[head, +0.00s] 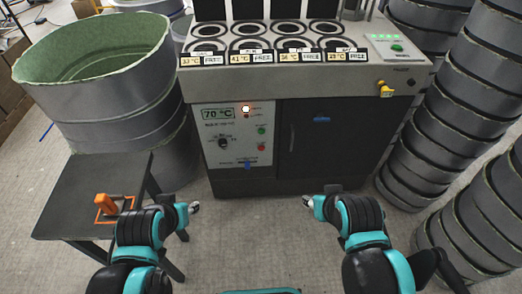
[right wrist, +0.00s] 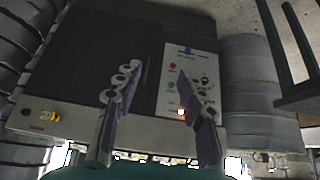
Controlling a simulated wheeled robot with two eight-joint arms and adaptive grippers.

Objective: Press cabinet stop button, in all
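The cabinet (head: 300,95) stands ahead with a white control panel (head: 232,136) on its front left. The panel has a red button (head: 262,147), a green button (head: 261,130) above it, a lit red-orange lamp (head: 246,109), a knob (head: 222,143) and a 70 °C display (head: 217,113). In the right wrist view the panel appears inverted, with the red button (right wrist: 173,66) between the finger directions. My right gripper (head: 308,201) is open, empty and apart from the cabinet; its fingers show in the wrist view (right wrist: 160,80). My left gripper (head: 194,208) is low at left, its opening unclear.
A dark side table (head: 75,205) with an orange item (head: 106,204) stands at left. Large grey moulds (head: 100,75) and stacked rings (head: 440,125) flank the cabinet. A yellow-and-black knob (head: 385,89) sits at the cabinet's upper right. The floor before the cabinet is clear.

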